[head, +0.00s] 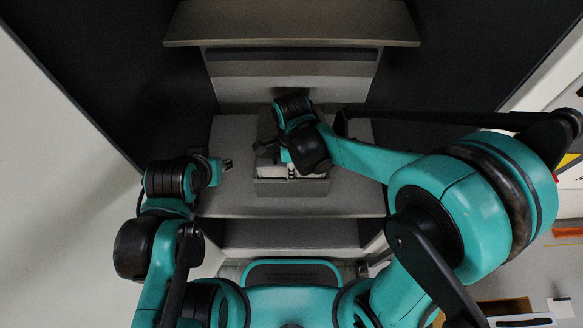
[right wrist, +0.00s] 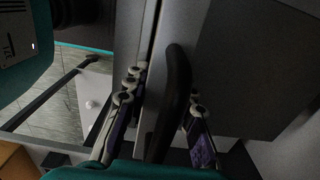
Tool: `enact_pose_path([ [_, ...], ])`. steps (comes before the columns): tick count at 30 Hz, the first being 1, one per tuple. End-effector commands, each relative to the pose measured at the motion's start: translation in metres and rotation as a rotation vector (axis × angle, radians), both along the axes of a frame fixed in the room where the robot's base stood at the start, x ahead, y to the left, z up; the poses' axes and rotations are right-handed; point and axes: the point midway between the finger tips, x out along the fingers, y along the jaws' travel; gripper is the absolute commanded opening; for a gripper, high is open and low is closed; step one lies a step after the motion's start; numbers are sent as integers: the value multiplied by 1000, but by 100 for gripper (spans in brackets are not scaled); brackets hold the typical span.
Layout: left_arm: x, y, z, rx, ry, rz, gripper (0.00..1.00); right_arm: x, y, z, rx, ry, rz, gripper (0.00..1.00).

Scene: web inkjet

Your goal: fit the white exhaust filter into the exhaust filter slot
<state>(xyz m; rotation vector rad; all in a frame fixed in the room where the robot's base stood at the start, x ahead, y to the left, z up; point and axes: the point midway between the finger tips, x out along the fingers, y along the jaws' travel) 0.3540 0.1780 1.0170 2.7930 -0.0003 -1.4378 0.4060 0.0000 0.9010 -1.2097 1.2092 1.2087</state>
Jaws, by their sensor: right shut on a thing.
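A white block-like part (head: 309,172), perhaps the white exhaust filter, shows in the head view, low in a small grey box (head: 292,188) on the grey shelf. My right wrist covers much of it. My right gripper (right wrist: 165,100) has its fingers on either side of a curved black handle (right wrist: 179,75) on a grey panel (right wrist: 150,50), and is shut on it. I cannot make out the exhaust filter slot.
The grey shelf (head: 230,200) has free room left of the box. A grey ledge (head: 290,25) overhangs at the back, and dark walls (head: 455,70) stand on both sides. A cardboard box (head: 503,308) is at the lower right.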

Motion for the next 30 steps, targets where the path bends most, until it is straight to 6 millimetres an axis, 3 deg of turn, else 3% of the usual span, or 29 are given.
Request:
enact_pose_path([
  [7,0,0,-3,0,0,0,32,0,0,-3,0,0,0,0],
  [8,0,0,-3,0,0,0,32,0,0,-3,0,0,0,28],
  [10,0,0,-2,0,0,0,32,0,0,-2,0,0,0,46],
  [22,0,0,3,0,0,0,32,0,0,5,0,0,0,46],
  [30,0,0,26,0,0,0,32,0,0,60,0,0,0,46],
])
